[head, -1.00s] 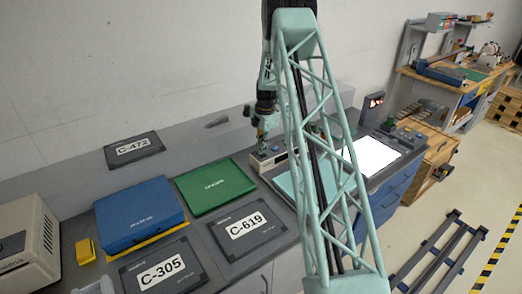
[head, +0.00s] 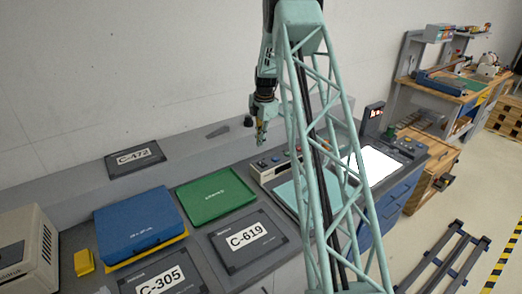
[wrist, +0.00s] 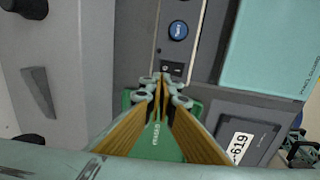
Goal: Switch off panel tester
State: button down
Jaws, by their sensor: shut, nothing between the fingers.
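The panel tester has a teal panel (head: 288,194) and a light control strip (head: 268,173) with small buttons behind it. In the wrist view the teal panel (wrist: 265,50) bears dark lettering at its right edge. The strip there shows a round blue button (wrist: 178,30) and a small dark switch (wrist: 173,68) below it. My gripper (head: 261,143) hangs above the counter by the strip's left end, apart from it. In the wrist view my gripper (wrist: 161,82) is shut and empty, its tips just below the switch in the picture. The switch's position is too small to tell.
A green cover (head: 214,196), a blue case (head: 137,222) and dark covers labelled C-619 (head: 245,240), C-305 (head: 160,280) and C-472 (head: 135,158) lie left of the tester. A bright white panel (head: 378,165) is to the right. My lattice arm hides part of the tester.

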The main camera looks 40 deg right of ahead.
jog(key=shift+w+r, duration=0.15)
jog(key=shift+r, duration=0.8)
jog(key=shift+w+r, duration=0.1)
jog(key=shift+r, duration=0.8)
jog(key=s+a+r+m+b, duration=0.1)
jog(key=s+a+r+m, duration=0.1)
jog(key=a+r, duration=0.5)
jog(key=s+a+r+m+b, duration=0.1)
jog(key=s+a+r, duration=0.2)
jog(key=a+r, duration=0.5)
jog(key=s+a+r+m+t+b, duration=0.1)
jog(key=s+a+r+m, duration=0.1)
jog(key=s+a+r, duration=0.4)
jog(key=s+a+r+m+b, duration=0.1)
jog(key=s+a+r+m, duration=0.1)
jog(key=s+a+r, duration=0.5)
jog(key=s+a+r+m+b, duration=0.25)
jog(key=s+a+m, duration=0.25)
jog(key=s+a, duration=1.05)
jog(key=s+a+f+m+b, duration=0.1)
jog(key=s+a+f+m, duration=0.1)
jog(key=s, duration=0.9)
jog(key=s+a+f+m+t+b, duration=0.1)
jog(key=s+a+f, duration=0.3)
jog(key=s, duration=0.7)
jog(key=shift+s+a+f+m+t+b, duration=0.2)
jog(key=shift+f+m+t+b, duration=0.15)
jog(key=shift+m, duration=0.55)
